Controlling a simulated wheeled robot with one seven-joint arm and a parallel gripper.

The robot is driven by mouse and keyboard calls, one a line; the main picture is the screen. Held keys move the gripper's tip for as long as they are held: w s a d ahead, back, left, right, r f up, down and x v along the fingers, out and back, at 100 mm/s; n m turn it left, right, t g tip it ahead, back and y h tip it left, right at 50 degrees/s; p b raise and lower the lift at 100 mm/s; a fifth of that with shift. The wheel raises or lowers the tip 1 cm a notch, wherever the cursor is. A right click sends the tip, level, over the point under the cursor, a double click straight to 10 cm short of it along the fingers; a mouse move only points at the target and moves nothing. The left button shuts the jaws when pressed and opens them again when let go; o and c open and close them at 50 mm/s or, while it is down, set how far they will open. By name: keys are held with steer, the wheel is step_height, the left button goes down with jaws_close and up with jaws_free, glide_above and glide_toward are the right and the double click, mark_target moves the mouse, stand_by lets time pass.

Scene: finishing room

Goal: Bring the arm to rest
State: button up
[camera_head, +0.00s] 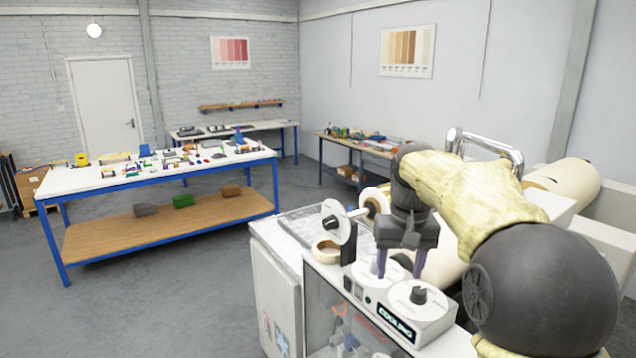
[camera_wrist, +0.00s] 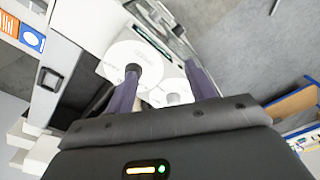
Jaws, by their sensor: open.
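My gripper (camera_head: 400,270) points down over the top of a white machine (camera_head: 436,322) whose front display reads "COOLING". Its two purple-grey fingers are apart with nothing between them. In the wrist view my gripper (camera_wrist: 162,70) shows with both fingers spread. A white dial with a dark knob (camera_head: 420,297) is just in front of and below the fingers. A second white disc is partly hidden behind the fingers; white discs (camera_wrist: 130,62) also show beyond the fingers in the wrist view. I cannot tell whether the fingertips touch anything. My arm is bent at the right of the head view.
A tape roll (camera_head: 326,250) and an upright white disc (camera_head: 337,222) stand beside my gripper on the left. A chrome handle (camera_head: 490,146) rises behind my arm. A blue-framed workbench (camera_head: 100,182) with many small items is further left. Grey floor (camera_head: 160,300) lies clear between.

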steer(key=s+f+t, duration=0.2)
steer(key=s+f, duration=1.7)
steer(key=f, duration=0.1)
steer(key=s+b+x, duration=0.2)
steer(key=b+x, duration=0.5)
steer(key=shift+w+a+f+b, duration=0.2)
steer(key=shift+w+f+b, duration=0.15)
steer(key=shift+f, duration=0.25)
